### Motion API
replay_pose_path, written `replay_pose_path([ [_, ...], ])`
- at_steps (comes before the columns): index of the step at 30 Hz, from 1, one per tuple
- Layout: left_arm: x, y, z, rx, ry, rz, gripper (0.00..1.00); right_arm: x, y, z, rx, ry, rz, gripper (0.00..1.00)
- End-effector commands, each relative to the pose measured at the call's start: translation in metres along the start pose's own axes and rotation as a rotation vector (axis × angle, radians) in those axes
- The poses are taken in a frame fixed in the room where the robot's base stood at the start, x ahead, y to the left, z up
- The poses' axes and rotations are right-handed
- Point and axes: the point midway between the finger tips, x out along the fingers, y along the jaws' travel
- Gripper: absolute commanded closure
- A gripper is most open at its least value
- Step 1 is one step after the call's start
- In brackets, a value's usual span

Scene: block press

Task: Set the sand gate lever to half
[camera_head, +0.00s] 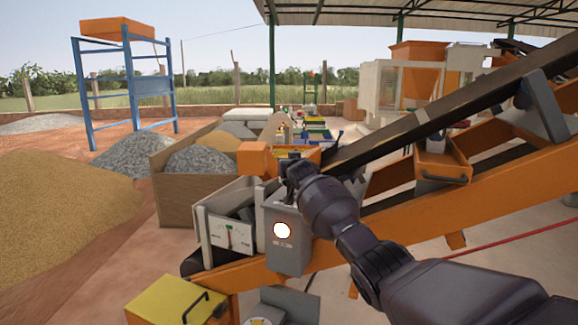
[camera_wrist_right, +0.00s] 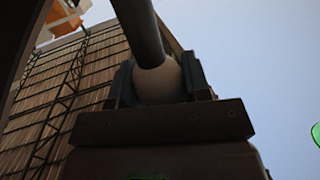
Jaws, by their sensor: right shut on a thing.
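My right gripper (camera_head: 291,170) is at the top of the grey box on the conveyor's side. In the right wrist view, its two fingers (camera_wrist_right: 158,82) are shut around the pale round part of a dark rod, which I take to be the sand gate lever (camera_wrist_right: 143,30). In the head view my gripper and forearm hide the lever, so its angle cannot be read there. A white dial (camera_head: 231,236) with a thin needle near upright and a small green mark faces me to the left. My left gripper is not in view.
The grey box (camera_head: 289,255) carries a lit white lamp (camera_head: 282,230). An orange block (camera_head: 254,159) is just left of my gripper. The conveyor (camera_head: 455,100) rises to the right. A yellow box (camera_head: 176,301) stands at the front left. Sand (camera_head: 60,210) lies further left.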

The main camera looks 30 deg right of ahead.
Motion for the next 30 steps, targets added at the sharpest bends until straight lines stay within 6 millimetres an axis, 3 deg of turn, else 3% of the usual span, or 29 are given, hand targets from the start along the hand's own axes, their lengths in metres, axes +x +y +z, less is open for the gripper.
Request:
replay_pose_path([
  [1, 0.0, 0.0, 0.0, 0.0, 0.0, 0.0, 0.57, 0.0, 0.001, 0.001, -0.001, -0.001, 0.002, 0.54],
  [6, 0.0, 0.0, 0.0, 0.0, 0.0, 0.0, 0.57, 0.0, 0.001, 0.001, -0.001, -0.002, 0.002, 0.31],
  [19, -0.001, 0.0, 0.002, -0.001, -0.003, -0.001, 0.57, -0.005, 0.0, 0.001, 0.0, -0.001, 0.0, 0.31],
  [30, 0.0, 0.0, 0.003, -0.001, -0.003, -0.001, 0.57, -0.036, 0.0, 0.002, 0.0, 0.0, 0.0, 0.31],
])
